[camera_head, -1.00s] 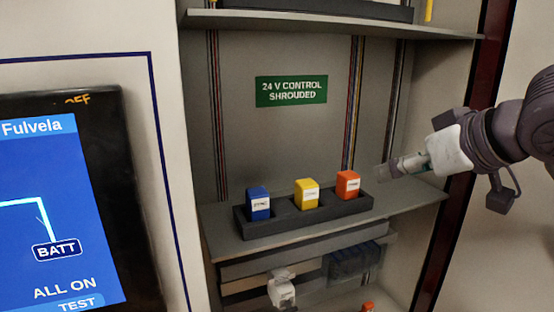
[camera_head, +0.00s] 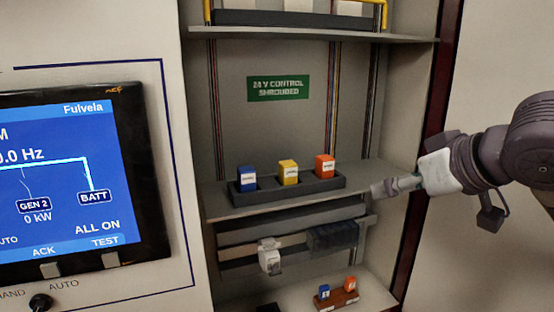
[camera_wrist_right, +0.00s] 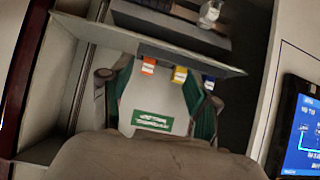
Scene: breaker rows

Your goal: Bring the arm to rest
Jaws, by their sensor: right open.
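My right arm comes in from the right in the head view, and its gripper (camera_head: 388,188) is beside the right end of the middle shelf, apart from the blocks. In the right wrist view the two fingers of the right gripper (camera_wrist_right: 155,100) stand wide apart with nothing held between them. A blue block (camera_head: 247,178), a yellow block (camera_head: 288,172) and an orange block (camera_head: 325,166) stand in a dark tray (camera_head: 290,193) on that shelf. My left gripper is not in view.
The open cabinet has a middle shelf (camera_head: 385,178) and a green "24 V CONTROL SHROUDED" sign (camera_head: 278,88). Below are a rail with a white breaker (camera_head: 270,258) and a brown holder (camera_head: 338,299) with small blocks. A display panel (camera_head: 75,190) is at left. The wall at far right is bare.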

